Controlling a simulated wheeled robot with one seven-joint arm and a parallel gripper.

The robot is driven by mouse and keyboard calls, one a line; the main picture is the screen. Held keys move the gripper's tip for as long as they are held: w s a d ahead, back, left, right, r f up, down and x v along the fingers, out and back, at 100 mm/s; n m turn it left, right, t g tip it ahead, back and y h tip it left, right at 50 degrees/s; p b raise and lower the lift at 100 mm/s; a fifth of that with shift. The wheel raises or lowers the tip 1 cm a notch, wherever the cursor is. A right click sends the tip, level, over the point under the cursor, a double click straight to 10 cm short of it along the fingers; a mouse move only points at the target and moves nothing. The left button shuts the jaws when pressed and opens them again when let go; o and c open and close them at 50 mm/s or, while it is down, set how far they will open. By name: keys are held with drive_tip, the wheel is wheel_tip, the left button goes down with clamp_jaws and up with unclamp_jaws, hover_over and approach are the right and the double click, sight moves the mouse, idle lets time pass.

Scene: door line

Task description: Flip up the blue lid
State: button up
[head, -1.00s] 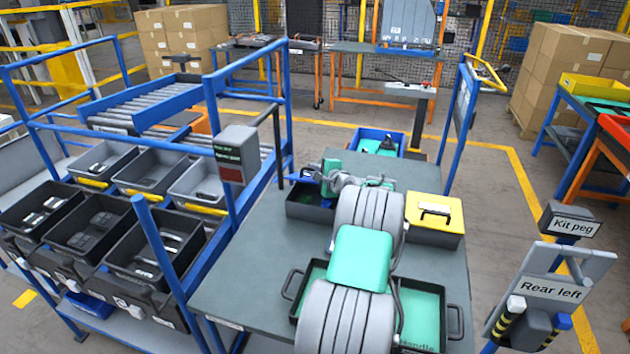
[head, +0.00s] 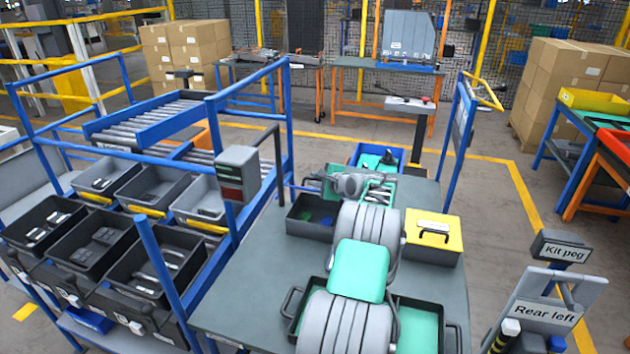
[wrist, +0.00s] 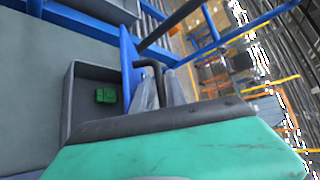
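The blue lid (wrist: 130,68) stands raised at the far side of its dark open bin (wrist: 82,75) in the wrist view. Its black handle (wrist: 150,63) reaches between the two grey fingers of my gripper (wrist: 161,92), which sit close on either side of it. A green block (wrist: 106,96) lies inside the bin. In the head view the dark bin (head: 308,228) is on the table's far left part, with blue and green things inside. The lid shows there only as a thin blue edge (head: 302,188). My wrist hides part of it, and the fingertips are hidden there.
A similar bin with a shut yellow lid (head: 436,228) stands right of my arm on the grey table (head: 255,275). A blue crate (head: 361,153) is beyond the far edge. A grey box on a post (head: 237,172) stands to the left. Bare table lies left of my arm.

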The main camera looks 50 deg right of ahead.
drive_tip(key=b+v, duration=0.2)
drive_tip(key=v, duration=0.5)
drive_tip(key=shift+s+a+r, duration=0.1)
drive_tip(key=shift+s+r, duration=0.05)
drive_tip(key=shift+s, duration=0.2)
